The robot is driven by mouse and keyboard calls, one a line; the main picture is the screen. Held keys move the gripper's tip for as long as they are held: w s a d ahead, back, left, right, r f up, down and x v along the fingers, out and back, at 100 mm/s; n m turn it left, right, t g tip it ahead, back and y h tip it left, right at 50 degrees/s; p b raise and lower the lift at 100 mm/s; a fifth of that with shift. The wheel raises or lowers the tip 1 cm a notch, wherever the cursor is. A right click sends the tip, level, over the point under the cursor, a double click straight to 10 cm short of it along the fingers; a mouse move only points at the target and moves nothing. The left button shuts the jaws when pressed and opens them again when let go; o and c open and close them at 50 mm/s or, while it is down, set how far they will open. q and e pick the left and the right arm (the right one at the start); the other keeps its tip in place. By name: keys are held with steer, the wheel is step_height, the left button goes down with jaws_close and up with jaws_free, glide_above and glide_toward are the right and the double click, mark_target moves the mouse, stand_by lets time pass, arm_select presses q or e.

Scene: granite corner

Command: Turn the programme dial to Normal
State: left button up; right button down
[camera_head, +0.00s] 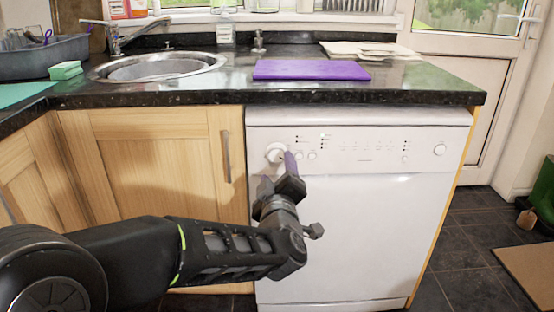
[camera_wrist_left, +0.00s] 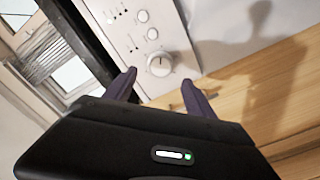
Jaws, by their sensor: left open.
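The white programme dial (camera_head: 275,152) sits at the left end of the control panel (camera_head: 375,150) on a white appliance below the counter. In the left wrist view the round dial (camera_wrist_left: 159,64) has a short dark mark on its face. My left gripper (camera_head: 285,158) is at the dial, its purple-tipped fingers pointing at the panel. In the wrist view the open fingers of the left gripper (camera_wrist_left: 160,82) stand apart, with the dial ahead between them. I cannot tell whether they touch it. The printing around the dial is too small to read. My right gripper is not in view.
The dark counter edge (camera_head: 370,98) overhangs above. A wooden cupboard door (camera_head: 160,160) with a handle (camera_head: 225,157) is to the left. A purple board (camera_head: 310,70) lies on the counter.

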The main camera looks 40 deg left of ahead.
mark_target(276, 156)
arm_select(q)
steer(key=b+x, duration=0.1)
steer(key=x, duration=0.5)
steer(key=shift+w+a, duration=0.2)
steer(key=shift+a, duration=0.05)
steer(key=c, duration=1.4)
